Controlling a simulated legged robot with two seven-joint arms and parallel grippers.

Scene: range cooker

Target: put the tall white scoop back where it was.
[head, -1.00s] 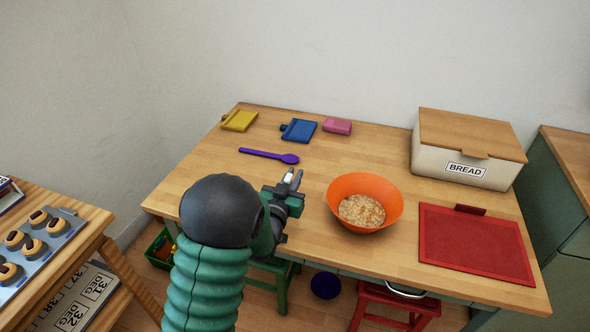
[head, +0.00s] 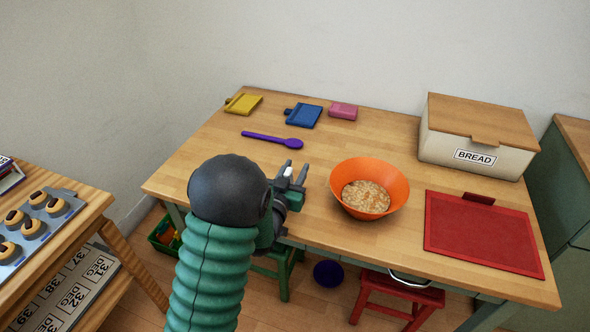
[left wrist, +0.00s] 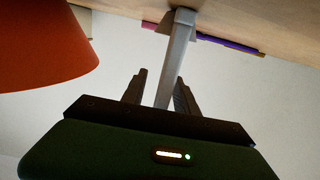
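The tall white scoop (left wrist: 178,50) shows in the left wrist view as a long pale grey shaft. It runs from the wooden table top at the top of that picture down between my left fingers. In the head view it is mostly hidden by my left gripper (head: 294,175), which is over the table's front part, left of the orange bowl. The left fingers also show in the left wrist view (left wrist: 160,84). They are spread, with a gap on at least one side of the shaft; contact on the other side is unclear. My right gripper is in neither view.
The orange bowl (head: 398,187) with pale flakes stands close to the right of the gripper. A purple spoon (head: 272,139), blue board (head: 304,116), yellow board (head: 244,104) and pink block (head: 343,111) lie behind. A bread box (head: 470,155) and red board (head: 480,238) are at the right.

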